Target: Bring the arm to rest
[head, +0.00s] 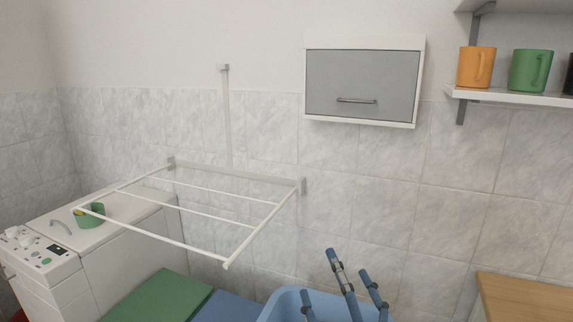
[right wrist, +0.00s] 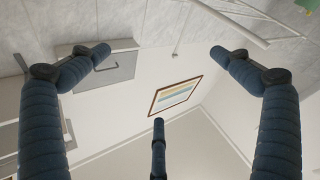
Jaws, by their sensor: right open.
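My right gripper (head: 340,278) is at the bottom centre of the head view, with its blue jointed fingers pointing up. The fingers are spread apart with nothing between them. In the right wrist view the open fingers (right wrist: 158,76) frame empty air, with the wall and a framed picture far behind. My left gripper does not show in either view.
A white wall drying rack (head: 215,205) juts out left of my right gripper. A light-blue tub (head: 283,300) lies below it. A grey wall cabinet (head: 362,82), a shelf (head: 520,97) with mugs and a wooden counter (head: 530,292) are around. A framed picture (right wrist: 175,95) hangs far off.

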